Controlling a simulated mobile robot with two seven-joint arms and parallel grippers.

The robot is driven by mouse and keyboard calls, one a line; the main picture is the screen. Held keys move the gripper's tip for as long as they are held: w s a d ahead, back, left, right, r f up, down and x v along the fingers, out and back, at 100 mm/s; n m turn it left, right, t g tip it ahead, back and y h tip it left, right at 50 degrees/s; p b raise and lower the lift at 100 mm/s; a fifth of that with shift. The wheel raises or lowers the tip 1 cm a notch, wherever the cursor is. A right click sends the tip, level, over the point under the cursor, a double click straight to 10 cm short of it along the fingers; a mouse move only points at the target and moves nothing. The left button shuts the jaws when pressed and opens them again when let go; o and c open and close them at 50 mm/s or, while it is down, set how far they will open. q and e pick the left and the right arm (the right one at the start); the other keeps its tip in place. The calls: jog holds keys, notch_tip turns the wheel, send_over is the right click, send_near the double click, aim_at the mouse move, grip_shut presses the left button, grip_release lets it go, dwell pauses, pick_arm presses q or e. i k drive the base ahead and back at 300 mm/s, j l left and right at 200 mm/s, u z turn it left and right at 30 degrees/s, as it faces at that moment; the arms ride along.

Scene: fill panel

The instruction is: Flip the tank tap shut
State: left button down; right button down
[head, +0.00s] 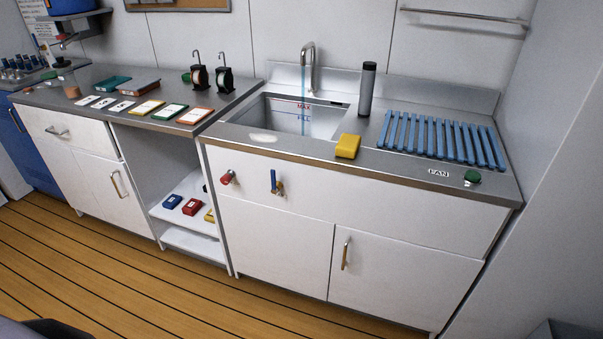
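A blue tank (68,6) stands on a small shelf at the top left. A small tap (64,38) shows below it, too small to tell its handle position. On the sink cabinet's front is a blue lever (274,181) on a brass fitting, standing about upright, and left of it a red knob (228,177). The sink faucet (309,58) has a thin blue stream (303,90) running down into the sink basin (270,108), past the MAX and FILL marks on its back wall. No label shows which tap is the tank tap. Neither gripper is in view.
A yellow sponge-like block (348,146) lies at the sink's front edge. A dark cylinder (367,88), a blue slatted rack (440,137) and a green button (472,177) marked FAN are to the right. The wood floor (140,300) in front is clear.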

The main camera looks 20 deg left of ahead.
aim_at(274, 190)
jog(key=i+j+z, duration=0.1)
jog(key=j+z, duration=0.85)
jog(key=j, duration=0.55)
jog(key=j+z, duration=0.15)
jog(key=j, duration=0.65)
jog(key=k+j+z, duration=0.1)
jog(key=j, duration=0.65)
jog(key=k+j, duration=0.1)
jog(key=j, duration=1.7)
jog(key=k+z, duration=0.05)
